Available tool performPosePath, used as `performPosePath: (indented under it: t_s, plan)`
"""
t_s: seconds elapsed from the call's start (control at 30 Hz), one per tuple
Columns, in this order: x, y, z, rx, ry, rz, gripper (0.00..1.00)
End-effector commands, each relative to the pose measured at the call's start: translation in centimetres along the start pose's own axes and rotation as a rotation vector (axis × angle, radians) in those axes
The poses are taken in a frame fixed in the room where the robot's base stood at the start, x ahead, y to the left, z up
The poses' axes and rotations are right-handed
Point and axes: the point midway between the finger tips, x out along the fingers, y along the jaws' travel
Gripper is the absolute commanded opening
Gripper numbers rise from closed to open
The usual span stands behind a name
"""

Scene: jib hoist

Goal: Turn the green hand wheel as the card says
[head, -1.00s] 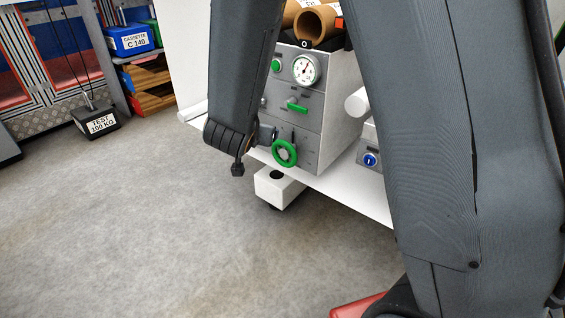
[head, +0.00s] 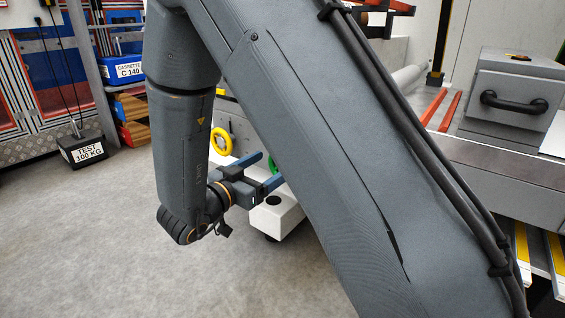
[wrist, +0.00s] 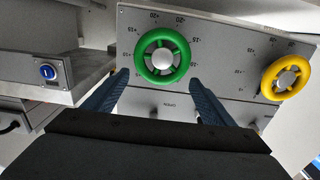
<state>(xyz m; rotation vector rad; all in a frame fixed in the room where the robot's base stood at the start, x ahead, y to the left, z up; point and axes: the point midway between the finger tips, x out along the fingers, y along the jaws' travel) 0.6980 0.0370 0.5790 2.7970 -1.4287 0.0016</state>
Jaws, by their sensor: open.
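The green hand wheel (wrist: 163,55) sits on a grey panel (wrist: 215,58) with a numbered scale around it. In the wrist view, my gripper (wrist: 159,77) is open, with one blue finger on each side of the wheel's lower part. Nothing is between the fingers but the view of the wheel; whether they touch its rim I cannot tell. In the head view, my gripper (head: 264,170) points at the wheel (head: 273,163), which is mostly hidden by my arm. The card is not seen in these frames.
A yellow hand wheel (wrist: 286,77) is on the same panel, right of the green one. A box with a blue knob (wrist: 48,72) stands to the left. A white block (head: 277,218) is below my gripper. A test weight (head: 82,149) stands on the open floor at left.

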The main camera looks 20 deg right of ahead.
Motion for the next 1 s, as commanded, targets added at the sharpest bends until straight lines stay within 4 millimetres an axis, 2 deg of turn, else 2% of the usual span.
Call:
performPosePath:
  t_s: [0.1,0.33,0.5,0.73,0.9,1.0]
  plan:
    - [2.1,0.1,0.2,0.002,0.000,0.004,0.78]
    - [4.9,0.0,0.2,0.001,-0.001,0.001,0.78]
    - [5.6,0.0,0.1,0.000,-0.001,-0.001,0.78]
    - [5.7,0.0,0.0,0.000,-0.001,-0.002,0.78]
    - [5.7,0.0,0.0,0.000,-0.001,-0.002,0.49]
    - [5.7,0.0,0.0,0.000,-0.001,-0.002,0.47]
